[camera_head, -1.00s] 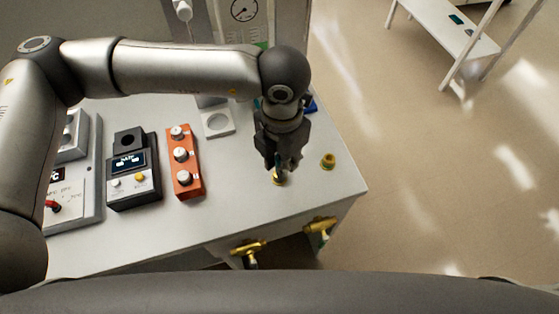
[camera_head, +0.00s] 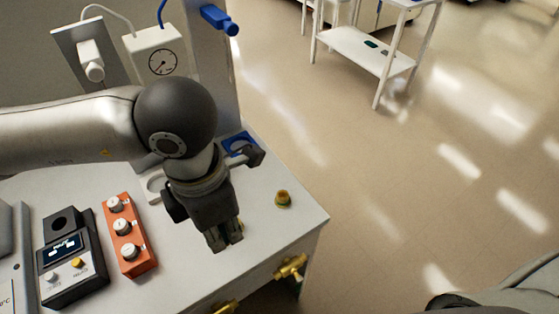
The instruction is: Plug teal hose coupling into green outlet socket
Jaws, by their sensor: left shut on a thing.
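My left gripper (camera_head: 225,242) comes in over the white bench top (camera_head: 265,240), fingers pointing down. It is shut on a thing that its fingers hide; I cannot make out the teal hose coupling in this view. A brass outlet socket with a green ring (camera_head: 283,198) stands on the bench to the right of the gripper, apart from it and empty. A sliver of a second, yellowish fitting (camera_head: 241,224) shows just behind the fingers; the rest of it is hidden. My right gripper is not in view.
An orange block with white knobs (camera_head: 130,235) and a dark instrument (camera_head: 72,258) stand on the left. A brass valve (camera_head: 291,266) sticks out below the front edge. A blue pad (camera_head: 238,143) and a gauge box (camera_head: 157,60) are at the back. Open floor lies right.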

